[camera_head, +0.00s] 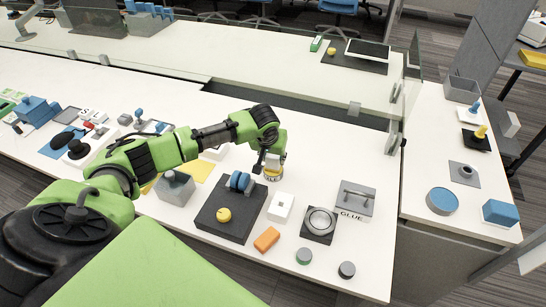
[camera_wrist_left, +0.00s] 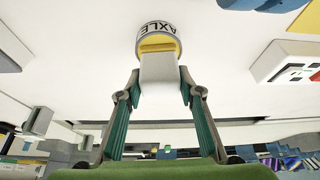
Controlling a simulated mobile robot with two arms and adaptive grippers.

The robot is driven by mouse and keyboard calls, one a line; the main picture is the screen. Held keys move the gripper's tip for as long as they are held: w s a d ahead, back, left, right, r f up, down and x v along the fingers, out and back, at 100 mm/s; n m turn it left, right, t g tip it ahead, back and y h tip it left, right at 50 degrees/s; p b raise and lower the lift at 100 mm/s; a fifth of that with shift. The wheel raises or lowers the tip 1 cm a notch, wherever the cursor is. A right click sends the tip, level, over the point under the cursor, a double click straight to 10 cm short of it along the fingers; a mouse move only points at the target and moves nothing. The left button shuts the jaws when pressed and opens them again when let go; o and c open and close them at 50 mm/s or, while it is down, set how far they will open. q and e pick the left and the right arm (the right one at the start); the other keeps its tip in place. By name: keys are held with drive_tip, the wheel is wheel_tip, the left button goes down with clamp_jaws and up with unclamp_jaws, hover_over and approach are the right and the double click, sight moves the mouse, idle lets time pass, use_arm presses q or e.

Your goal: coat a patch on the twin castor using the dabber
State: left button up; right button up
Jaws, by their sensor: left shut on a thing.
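My left gripper (camera_head: 268,163) is shut on a pale block that looks like the handle of the dabber (camera_wrist_left: 159,71). Below the fingers a yellow round part shows with a white ring marked AXLE (camera_wrist_left: 158,28), probably a pot; it also shows in the head view (camera_head: 273,174). I cannot tell whether the dabber is in the pot or just above it. The twin castor (camera_head: 237,182), two blue wheels side by side, stands on a dark base with a yellow knob (camera_head: 224,215), left of my gripper. My right gripper is not in view.
A white block (camera_head: 281,207), an orange block (camera_head: 266,239), a round dish (camera_head: 320,220) on a dark pad, and a grey handled piece by a GLUE label (camera_head: 356,196) stand nearby. A grey box (camera_head: 175,188) is left of the castor.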

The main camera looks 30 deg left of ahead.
sight(273, 156)
use_arm(q)
drive_tip(key=shift+s+f+p, duration=0.15)
drive_tip(key=shift+f+p, duration=0.05)
drive_tip(key=shift+p, duration=0.25)
idle(1.7)
wheel_tip(273, 156, up, 7)
drive_tip(key=p, duration=0.8)
drive_tip(key=shift+r, duration=0.15)
idle(0.6)
